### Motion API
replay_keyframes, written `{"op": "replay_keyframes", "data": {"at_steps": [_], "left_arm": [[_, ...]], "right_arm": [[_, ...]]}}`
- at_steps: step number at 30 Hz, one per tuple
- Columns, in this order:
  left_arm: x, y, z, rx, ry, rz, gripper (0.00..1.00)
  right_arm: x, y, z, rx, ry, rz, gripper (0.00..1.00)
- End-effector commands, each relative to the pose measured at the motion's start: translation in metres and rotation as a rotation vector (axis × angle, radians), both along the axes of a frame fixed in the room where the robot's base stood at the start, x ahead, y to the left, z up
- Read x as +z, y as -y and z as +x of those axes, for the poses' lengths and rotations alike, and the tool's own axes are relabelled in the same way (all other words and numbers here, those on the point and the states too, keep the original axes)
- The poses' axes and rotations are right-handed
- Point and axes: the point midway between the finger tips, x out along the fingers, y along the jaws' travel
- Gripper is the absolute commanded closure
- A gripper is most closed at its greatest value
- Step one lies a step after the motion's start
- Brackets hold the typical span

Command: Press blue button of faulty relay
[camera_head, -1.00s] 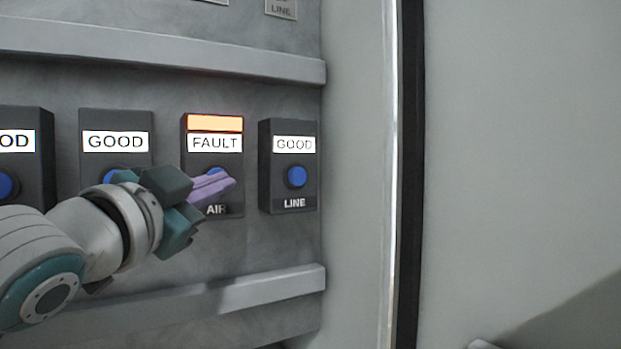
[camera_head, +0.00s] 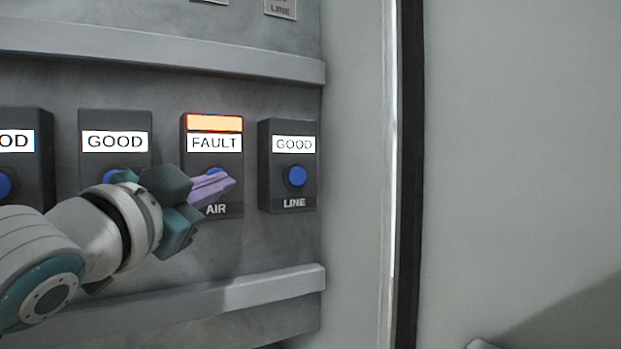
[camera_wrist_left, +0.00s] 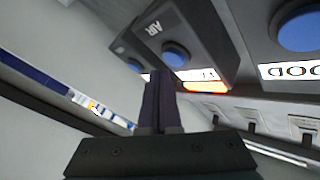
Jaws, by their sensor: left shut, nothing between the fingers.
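The faulty relay (camera_head: 229,123) is a dark box labelled AIR. It has a lit orange lamp and a white FAULT sign. Its blue button (camera_head: 215,171) is mostly hidden behind my left gripper (camera_head: 230,184), whose purple fingers are shut and empty. In the left wrist view the closed fingers (camera_wrist_left: 158,98) reach up close to the relay, and its blue button (camera_wrist_left: 176,56) shows just beyond the tips. I cannot tell whether the tips touch the button. My right gripper is not in view.
The LINE relay (camera_head: 268,190), showing GOOD, stands just right of the faulty one. Another GOOD relay (camera_head: 91,169) stands to the left, partly behind my left arm. Grey rails run above (camera_head: 200,61) and below (camera_head: 270,291) the row. The wall at right is bare.

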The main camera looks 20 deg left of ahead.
Motion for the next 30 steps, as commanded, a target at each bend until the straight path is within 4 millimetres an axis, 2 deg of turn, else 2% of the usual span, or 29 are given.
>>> {"op": "replay_keyframes", "data": {"at_steps": [30], "left_arm": [[0.0001, -0.0066, 0.0058, 0.0, 0.0, 0.0, 1.0]], "right_arm": [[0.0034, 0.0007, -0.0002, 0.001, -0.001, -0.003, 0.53]]}}
